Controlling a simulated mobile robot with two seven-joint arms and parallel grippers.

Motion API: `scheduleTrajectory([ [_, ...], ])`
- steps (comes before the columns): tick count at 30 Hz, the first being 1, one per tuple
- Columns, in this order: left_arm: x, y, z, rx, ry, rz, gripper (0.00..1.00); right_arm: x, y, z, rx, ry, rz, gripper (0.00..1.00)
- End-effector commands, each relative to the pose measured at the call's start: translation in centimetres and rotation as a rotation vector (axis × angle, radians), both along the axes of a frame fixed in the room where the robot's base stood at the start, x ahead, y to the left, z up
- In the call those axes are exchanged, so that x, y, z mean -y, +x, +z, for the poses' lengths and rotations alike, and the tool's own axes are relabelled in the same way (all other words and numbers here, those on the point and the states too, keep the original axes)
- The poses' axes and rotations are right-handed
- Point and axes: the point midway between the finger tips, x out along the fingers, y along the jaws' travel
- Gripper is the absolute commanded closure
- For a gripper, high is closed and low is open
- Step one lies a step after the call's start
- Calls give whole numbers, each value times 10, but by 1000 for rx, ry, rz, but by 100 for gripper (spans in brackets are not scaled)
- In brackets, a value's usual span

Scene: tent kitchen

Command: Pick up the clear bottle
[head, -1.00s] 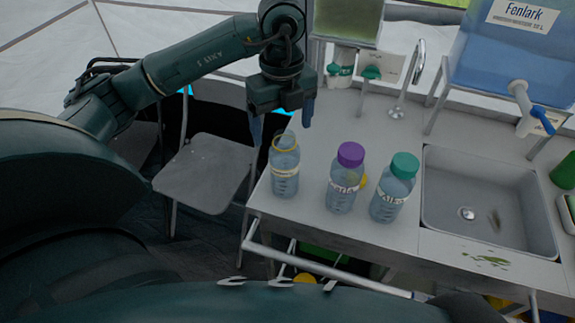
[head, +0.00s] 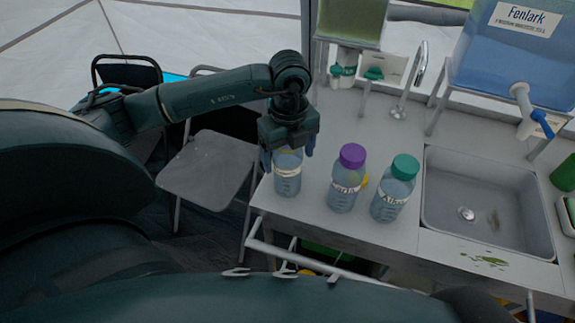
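Three see-through bottles stand upright in a row on the grey counter (head: 340,245). The leftmost, a clear bottle (head: 287,182) with no coloured cap showing and a pale label band, is under my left gripper (head: 288,155). I cannot tell whether the fingers touch the bottle. The other two are a purple-capped bottle (head: 346,180) and a green-capped bottle (head: 396,190). My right gripper is not in view.
A sink (head: 485,170) is at the right, and a blue water tank (head: 510,65) with a tap stands behind it. A second tank (head: 352,22) and a thin faucet (head: 412,80) are at the back. A grey chair (head: 208,168) stands left of the counter. A rail (head: 320,268) runs along the counter front.

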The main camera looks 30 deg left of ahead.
Motion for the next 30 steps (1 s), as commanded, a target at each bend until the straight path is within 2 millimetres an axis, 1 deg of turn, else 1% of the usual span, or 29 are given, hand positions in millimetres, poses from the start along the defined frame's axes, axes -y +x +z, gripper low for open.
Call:
scheduleTrajectory([
  [1, 0, 0, 0, 0, 0, 0, 24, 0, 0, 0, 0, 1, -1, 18],
  [2, 0, 0, 0, 0, 0, 0, 27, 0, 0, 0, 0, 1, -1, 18],
  [20, 0, 0, 1, 1, 0, 0, 76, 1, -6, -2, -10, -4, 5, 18],
  [21, 0, 0, 1, 1, 0, 0, 77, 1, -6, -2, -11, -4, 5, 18],
  [27, 0, 0, 2, 2, -1, 0, 77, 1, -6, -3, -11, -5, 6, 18],
  [30, 0, 1, 9, 5, -2, 0, 77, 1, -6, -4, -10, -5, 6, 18],
])
